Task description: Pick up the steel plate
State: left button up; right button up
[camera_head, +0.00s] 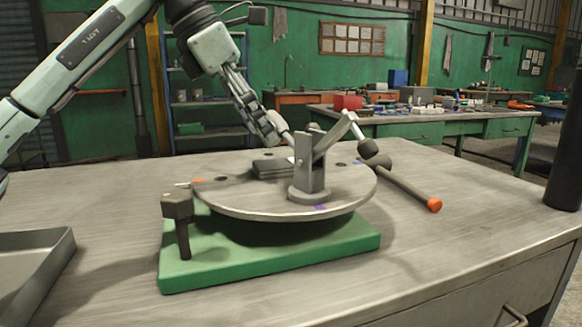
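A flat, dark grey rectangular steel plate (270,169) lies on a round grey turntable (240,200), behind and left of an upright post (310,170). The post partly hides the plate's right end. My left gripper (276,134) reaches down from the upper left. Its fingers are above the plate and look apart from it, close to the post. The fingers overlap in this view, so whether they are open is unclear. A light grey arm (335,133) slants up to the right from the post. My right gripper is not in view.
The turntable sits over a green base (270,262) with a dark clamp-like piece (178,215) at its left. An orange-ended handle (408,188) sticks out at right. A metal tray (62,258) is at front left. The workbench (480,220) is clear at right.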

aim_at(281, 163)
pick_arm(q)
jog(key=shift+x, duration=2.7)
jog(key=shift+f, duration=0.2)
grip_shut()
